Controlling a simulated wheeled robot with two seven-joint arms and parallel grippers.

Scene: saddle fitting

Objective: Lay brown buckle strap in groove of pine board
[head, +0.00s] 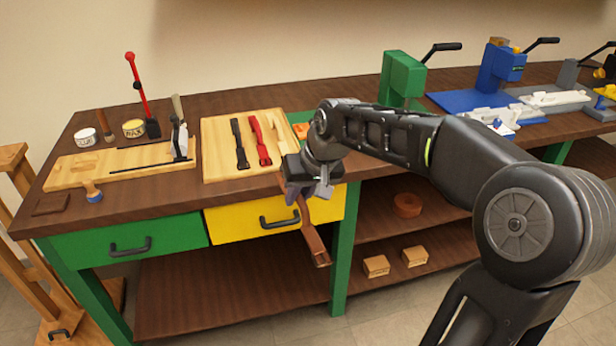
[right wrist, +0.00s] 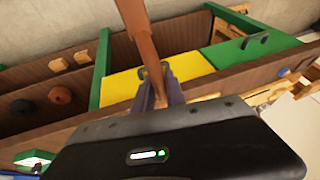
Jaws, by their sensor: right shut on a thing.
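The brown buckle strap (head: 314,234) hangs from my right gripper (head: 303,190), which is shut on its upper end. The strap's buckle end points down in front of the yellow drawer. In the right wrist view the strap (right wrist: 137,40) runs up and away from the two fingers (right wrist: 157,92). The pine board (head: 218,164) lies on the bench top behind and left of the gripper. My left gripper is not in view.
A green press (head: 402,78) and blue press (head: 500,68) stand at right. The bench's front edge and yellow drawer (head: 235,222) are close to the strap.

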